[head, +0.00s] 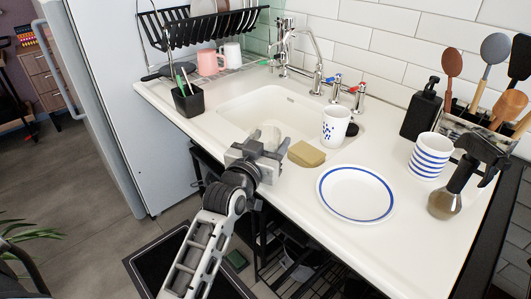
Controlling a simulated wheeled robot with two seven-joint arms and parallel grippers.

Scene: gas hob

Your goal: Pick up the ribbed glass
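My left gripper (264,153) is at the front edge of the white counter, just left of the yellow sponge. A pale, see-through shape (269,134), which looks like the ribbed glass, shows just beyond the gripper's fingers, against the sink's front rim. Its lower part is hidden by the gripper, and its ribs are too small to make out. I cannot tell whether the fingers touch it or how far apart they are. My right gripper is not in view.
A yellow sponge (306,154), a dotted mug (336,126) and a blue-rimmed plate (355,193) are right of the gripper. A striped cup (429,157), soap dispenser (422,112) and spray bottle (446,199) stand farther right. The sink (262,108) lies behind; a black pen cup (188,101) is left.

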